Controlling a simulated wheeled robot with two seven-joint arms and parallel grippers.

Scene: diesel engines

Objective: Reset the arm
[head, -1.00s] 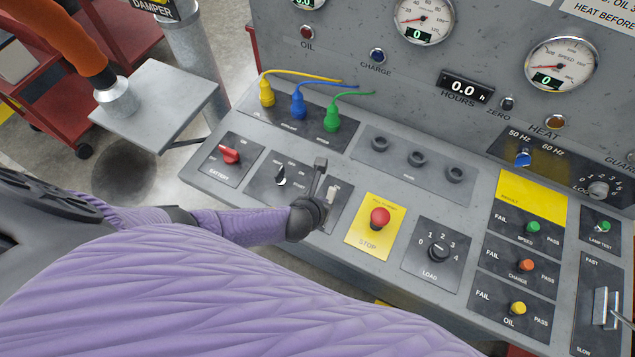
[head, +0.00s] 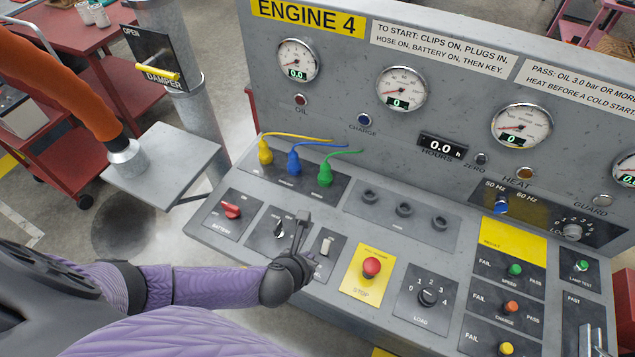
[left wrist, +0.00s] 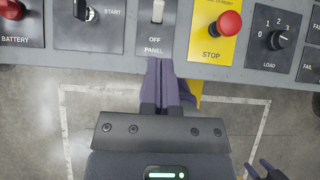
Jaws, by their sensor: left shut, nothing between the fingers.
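My left gripper (head: 303,228) is over the front part of the grey console, near the panel switch. It is shut with nothing in it. In the left wrist view its two fingers (left wrist: 161,82) are together, pointing at the console's front edge below the OFF/PANEL switch (left wrist: 158,12). In the head view the panel switch (head: 326,246) is just right of the gripper, and the black key switch (head: 278,229) is just left. I cannot tell whether the gripper touches the console. A dark forked part (left wrist: 267,170) at the lower right of the wrist view may be my right gripper; its state is unclear.
The console (head: 385,290) carries a red battery switch (head: 231,210), a red stop button (head: 371,267) and a load knob (head: 428,297). Yellow, blue and green plugs (head: 325,175) stand in sockets behind. A grey side shelf (head: 175,185) is at left. The floor before the console looks clear.

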